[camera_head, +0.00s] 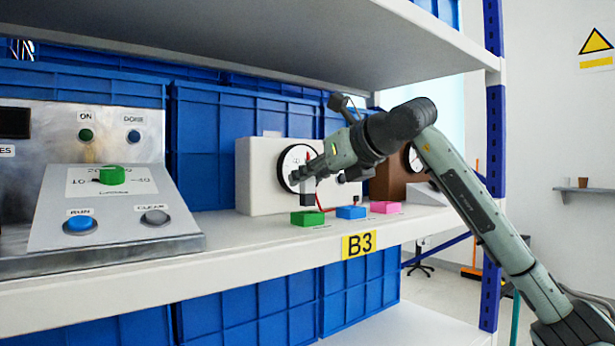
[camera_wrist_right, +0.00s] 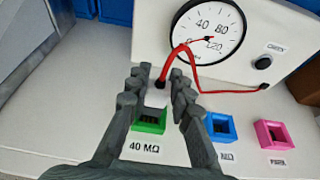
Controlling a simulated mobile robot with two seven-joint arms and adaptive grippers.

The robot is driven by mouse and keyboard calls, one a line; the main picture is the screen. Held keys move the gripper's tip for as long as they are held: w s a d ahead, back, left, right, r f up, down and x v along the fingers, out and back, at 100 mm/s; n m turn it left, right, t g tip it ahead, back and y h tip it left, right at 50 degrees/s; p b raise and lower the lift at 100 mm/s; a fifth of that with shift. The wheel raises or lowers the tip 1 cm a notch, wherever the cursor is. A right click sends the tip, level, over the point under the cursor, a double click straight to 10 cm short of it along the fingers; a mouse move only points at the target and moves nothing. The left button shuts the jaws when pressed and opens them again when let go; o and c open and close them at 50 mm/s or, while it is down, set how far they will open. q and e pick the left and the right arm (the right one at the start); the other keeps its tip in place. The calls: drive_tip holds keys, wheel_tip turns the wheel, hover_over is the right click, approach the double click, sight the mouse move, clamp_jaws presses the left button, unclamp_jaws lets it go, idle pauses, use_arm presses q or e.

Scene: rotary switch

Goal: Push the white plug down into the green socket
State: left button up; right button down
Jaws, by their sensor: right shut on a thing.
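The green socket (camera_head: 307,218) sits at the front of the shelf, left of the blue socket. It also shows in the right wrist view (camera_wrist_right: 148,122), between and beyond my fingers, with a dark opening and a "40 MΩ" label in front. My right gripper (camera_head: 303,184) is above the green socket, shut on the white plug (camera_head: 307,200). In the right wrist view, the plug (camera_wrist_right: 157,98) is pale against the pale shelf and its outline is hard to make out. A red cable (camera_wrist_right: 176,52) runs from its top to the gauge box. Whether the plug touches the socket cannot be told.
A blue socket (camera_head: 351,212) and a pink socket (camera_head: 385,207) stand to the right. The white gauge box (camera_head: 256,185) is close behind. A metal control panel (camera_head: 118,210) stands at the left, and the upper shelf (camera_head: 300,35) overhangs the arm.

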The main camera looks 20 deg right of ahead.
sight(311, 192)
drive_tip(key=shift+f+b, duration=1.3)
drive_tip(key=shift+f, duration=0.35)
drive_tip(key=c, duration=1.3)
unclamp_jaws()
drive_tip(key=v, duration=1.2)
